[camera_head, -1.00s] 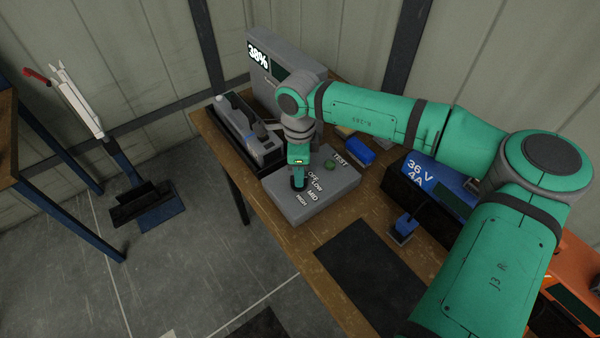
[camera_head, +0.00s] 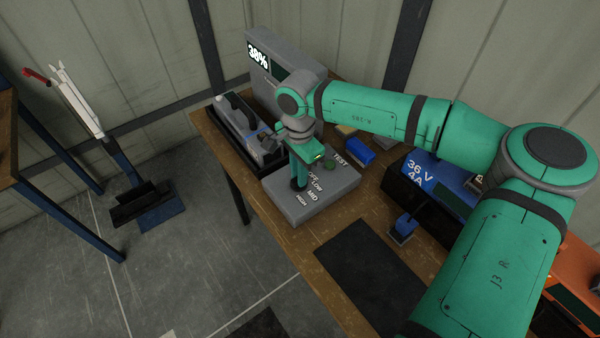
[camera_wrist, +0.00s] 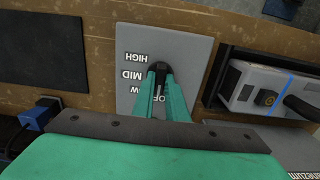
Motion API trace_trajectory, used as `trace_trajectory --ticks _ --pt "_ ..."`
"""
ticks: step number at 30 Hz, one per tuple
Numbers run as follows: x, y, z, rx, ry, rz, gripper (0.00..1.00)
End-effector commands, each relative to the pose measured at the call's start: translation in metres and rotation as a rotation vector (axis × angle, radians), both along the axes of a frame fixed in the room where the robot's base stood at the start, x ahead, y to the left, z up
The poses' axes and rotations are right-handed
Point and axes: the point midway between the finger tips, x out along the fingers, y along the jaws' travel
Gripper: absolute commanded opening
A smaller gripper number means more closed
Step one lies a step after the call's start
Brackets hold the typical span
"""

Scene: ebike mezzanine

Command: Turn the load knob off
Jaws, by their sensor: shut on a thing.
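My gripper (camera_head: 298,187) reaches down onto the box from above and is shut on the knob. In the wrist view the fingers partly cover the OFF and LOW lettering, while MID and HIGH are clear.
Left of the box is a dark cradle holding a grey battery (camera_head: 243,122). A blue 36 V 4 A charger (camera_head: 425,178), a blue connector (camera_head: 404,228) and a dark mat (camera_head: 362,262) are to the right.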

Motion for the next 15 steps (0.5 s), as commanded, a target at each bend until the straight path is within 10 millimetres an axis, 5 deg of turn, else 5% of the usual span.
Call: trace_trajectory --ticks 14,15 --pt "0.0028 0.0009 0.0025 0.002 -0.008 0.015 0.0" --pt "0.0027 0.001 0.0025 0.002 -0.008 0.015 0.17"
